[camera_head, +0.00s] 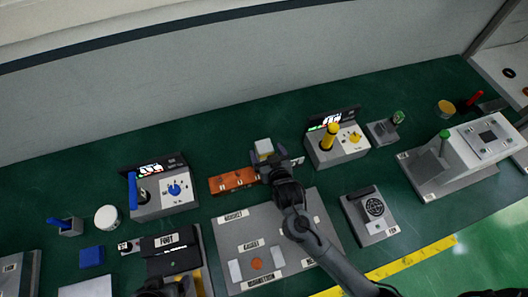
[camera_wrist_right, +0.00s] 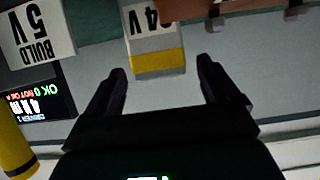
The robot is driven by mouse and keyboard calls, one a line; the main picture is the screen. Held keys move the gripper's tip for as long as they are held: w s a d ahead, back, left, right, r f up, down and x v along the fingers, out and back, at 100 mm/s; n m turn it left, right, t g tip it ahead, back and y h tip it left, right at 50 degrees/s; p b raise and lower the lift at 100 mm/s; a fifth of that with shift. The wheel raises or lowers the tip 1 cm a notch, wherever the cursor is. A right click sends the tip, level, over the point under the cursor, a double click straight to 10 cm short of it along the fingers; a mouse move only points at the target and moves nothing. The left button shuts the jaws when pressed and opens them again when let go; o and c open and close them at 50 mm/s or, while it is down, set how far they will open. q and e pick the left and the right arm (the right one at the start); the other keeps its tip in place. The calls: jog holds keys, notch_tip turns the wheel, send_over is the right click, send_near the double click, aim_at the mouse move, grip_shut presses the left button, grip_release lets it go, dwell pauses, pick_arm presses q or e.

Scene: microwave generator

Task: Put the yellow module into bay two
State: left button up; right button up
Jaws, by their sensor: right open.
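The yellow module appears to be the pale block with a yellow band in the right wrist view (camera_wrist_right: 157,62), with a label ending in 4V. In the head view its pale top (camera_head: 264,147) shows just beyond my right gripper (camera_head: 270,168). The right gripper (camera_wrist_right: 162,85) is open, its two dark fingers apart. The block lies ahead of the gap between the fingertips, and I see no grip on it. I cannot make out a label for bay two. A dark shape at the bottom edge of the head view may be my left gripper (camera_head: 160,287); its fingers are not visible.
An orange-brown rack (camera_head: 232,180) lies left of the right gripper. A station with a yellow handle (camera_head: 330,136) stands to its right, a blue-handled station (camera_head: 165,196) further left. A grey labelled board (camera_head: 225,240) lies in front. Green table is bare behind the gripper.

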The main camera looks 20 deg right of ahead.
aim_at(263, 144)
jog(key=shift+b+x, duration=0.35)
jog(key=shift+x, duration=2.3)
jog(key=c, duration=1.3)
jog(key=shift+r, duration=0.1)
